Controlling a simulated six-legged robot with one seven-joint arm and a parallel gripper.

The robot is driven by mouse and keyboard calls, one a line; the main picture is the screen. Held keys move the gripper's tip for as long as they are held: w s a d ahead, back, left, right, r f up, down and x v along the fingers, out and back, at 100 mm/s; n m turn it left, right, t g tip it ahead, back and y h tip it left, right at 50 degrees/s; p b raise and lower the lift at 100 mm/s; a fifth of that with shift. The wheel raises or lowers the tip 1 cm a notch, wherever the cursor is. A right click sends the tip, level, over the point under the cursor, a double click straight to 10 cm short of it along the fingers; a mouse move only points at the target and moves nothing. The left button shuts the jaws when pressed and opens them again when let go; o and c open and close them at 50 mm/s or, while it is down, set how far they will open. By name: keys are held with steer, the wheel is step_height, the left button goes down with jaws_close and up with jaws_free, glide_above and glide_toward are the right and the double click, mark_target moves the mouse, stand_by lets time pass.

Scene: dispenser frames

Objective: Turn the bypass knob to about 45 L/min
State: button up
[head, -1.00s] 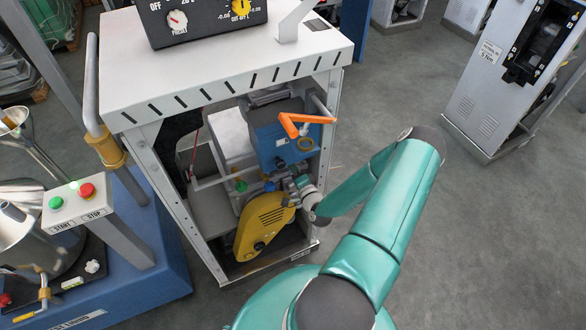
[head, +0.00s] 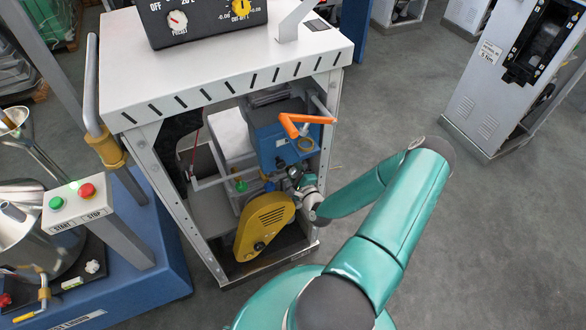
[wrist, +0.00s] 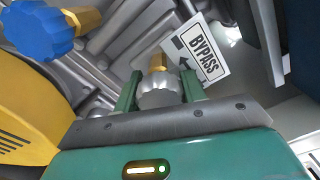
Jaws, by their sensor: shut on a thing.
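In the wrist view a silver ribbed bypass knob (wrist: 158,98) sits on a brass stem between the two green fingers of my gripper (wrist: 160,86). The fingers are shut on the knob, one on each side. Beside it is a white BYPASS label (wrist: 204,56) with a black arrow. In the head view my gripper (head: 297,182) reaches into the open cabinet, right of a yellow cover. The knob cannot be made out there. No flow reading in L/min can be read in either view.
A blue knob (wrist: 40,28) on a brass stem is at upper left in the wrist view. The yellow cover (head: 264,224) lies close left of my gripper. An orange handle (head: 292,126) is above it. The cabinet's right post (head: 327,150) stands close by.

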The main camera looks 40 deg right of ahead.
stand_by(0.4)
steer(key=o, duration=1)
steer(key=shift+c, duration=0.2)
steer(key=v, duration=1.3)
steer(key=shift+s, duration=0.4)
steer(key=shift+a, duration=0.1)
